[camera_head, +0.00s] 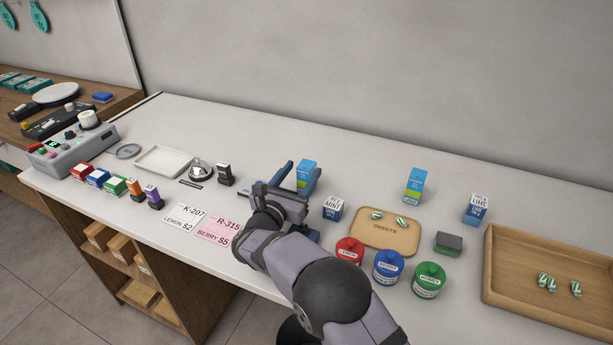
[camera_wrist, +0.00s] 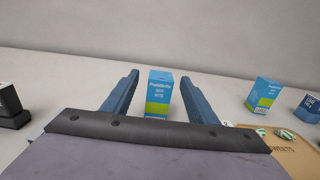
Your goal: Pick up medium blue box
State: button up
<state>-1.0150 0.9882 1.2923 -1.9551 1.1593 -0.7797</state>
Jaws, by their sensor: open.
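A light-blue box with a green lower part (camera_head: 306,170) stands upright on the counter between the fingers of my gripper (camera_head: 300,174). In the wrist view this box (camera_wrist: 158,92) stands between the two blue fingers, with a gap on each side, and my gripper (camera_wrist: 159,78) is open and empty. The box's lowest part is hidden behind the gripper body. A similar blue and green box (camera_head: 414,186) stands further right, and it also shows in the wrist view (camera_wrist: 262,95). Smaller dark-blue and white boxes are marked mint (camera_head: 333,208) and lime (camera_head: 477,208).
The mint box stands close right of my gripper. A sweets board (camera_head: 385,244), red (camera_head: 349,250), blue (camera_head: 388,266) and green (camera_head: 429,279) jars, and a wooden tray (camera_head: 487,268) lie further right. A bell (camera_head: 201,170) and dark stamp (camera_head: 225,174) stand left. Counter behind is clear.

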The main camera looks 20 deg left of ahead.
jog(key=shift+w+d+r+p, duration=0.1)
jog(key=shift+w+p, duration=0.3)
jog(key=shift+w, duration=1.45)
jog(key=c, duration=1.3)
jog(key=shift+o, duration=0.2)
jog(key=shift+r, duration=0.1)
jog(key=shift+r+b, duration=0.65)
jog(key=shift+r, duration=4.35)
